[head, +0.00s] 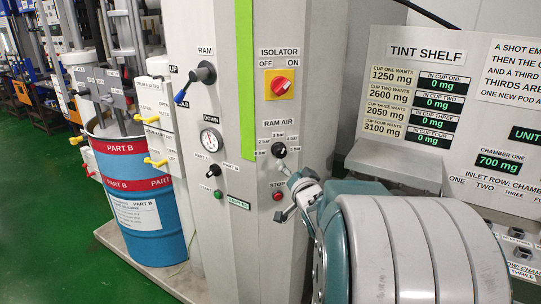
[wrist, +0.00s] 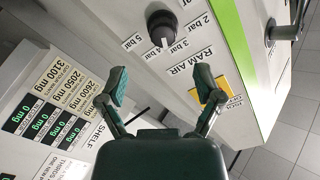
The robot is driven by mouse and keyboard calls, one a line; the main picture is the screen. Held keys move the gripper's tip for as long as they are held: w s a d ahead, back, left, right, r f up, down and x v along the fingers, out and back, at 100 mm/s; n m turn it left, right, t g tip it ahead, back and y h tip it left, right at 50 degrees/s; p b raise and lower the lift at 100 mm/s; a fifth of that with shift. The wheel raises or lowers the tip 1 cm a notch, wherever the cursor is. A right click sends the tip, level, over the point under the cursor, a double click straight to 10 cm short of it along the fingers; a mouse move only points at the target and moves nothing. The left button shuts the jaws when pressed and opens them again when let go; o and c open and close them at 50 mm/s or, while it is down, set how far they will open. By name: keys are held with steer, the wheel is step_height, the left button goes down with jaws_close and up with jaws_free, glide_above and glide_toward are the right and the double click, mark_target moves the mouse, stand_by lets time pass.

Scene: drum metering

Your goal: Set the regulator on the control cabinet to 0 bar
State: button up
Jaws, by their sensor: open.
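The regulator is a black round knob (head: 279,149) under the RAM AIR label on the grey control cabinet (head: 220,265). In the wrist view the knob (wrist: 160,27) shows at the top, with bar labels around it. Its white pointer mark faces about the "4 bar" label (wrist: 161,54). My gripper (wrist: 162,83) is open and empty, its two green fingers spread, with the knob ahead of and between them, apart from it. In the head view my gripper (head: 287,193) is just below and right of the knob. A 0 bar label cannot be made out.
A red-and-yellow isolator switch (head: 280,86) sits above the knob. A red stop button (head: 278,196) is close beside my gripper. The tint shelf (head: 400,160) stands right.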

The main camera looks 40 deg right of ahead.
mark_target(280, 155)
steer(key=x, duration=0.5)
steer(key=shift+w+d+f, duration=0.1)
steer(key=shift+d, duration=0.2)
steer(key=shift+w+a, duration=0.2)
steer(key=shift+w, duration=1.5)
steer(key=shift+w+d, duration=0.1)
steer(key=shift+d, duration=0.55)
steer(key=c, duration=0.9)
steer(key=shift+a, duration=0.2)
steer(key=shift+c, duration=1.2)
steer(key=shift+a, duration=0.1)
